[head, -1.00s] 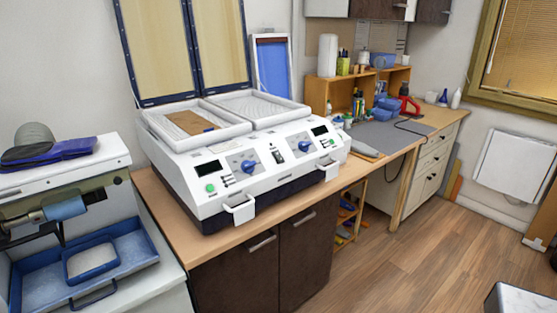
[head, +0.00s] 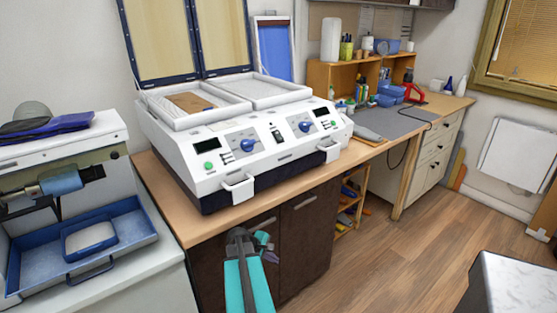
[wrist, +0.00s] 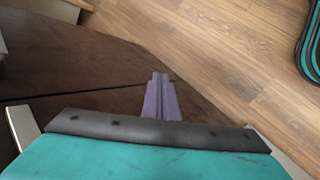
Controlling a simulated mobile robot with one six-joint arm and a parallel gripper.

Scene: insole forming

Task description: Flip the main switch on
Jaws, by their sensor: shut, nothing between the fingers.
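The white two-bay forming machine (head: 262,157) stands on the wooden counter with both lids raised. A small dark main switch (head: 276,134) sits at the middle of its sloped front panel, between two blue knobs; its position is too small to tell. My gripper (head: 271,257) is in front of the dark cabinet doors, below the counter edge and apart from the machine. In the wrist view its purple fingers (wrist: 160,95) are together and empty, with the dark doors and the floor beyond them. The switch is not in the wrist view.
Two white front handles (head: 238,188) stick out from the machine. A brown sheet (head: 190,102) lies in its left bay. A blue tray (head: 85,250) is at the left. The wooden floor (head: 400,255) at the right is mostly clear, with a marble-topped block (head: 515,285) in the corner.

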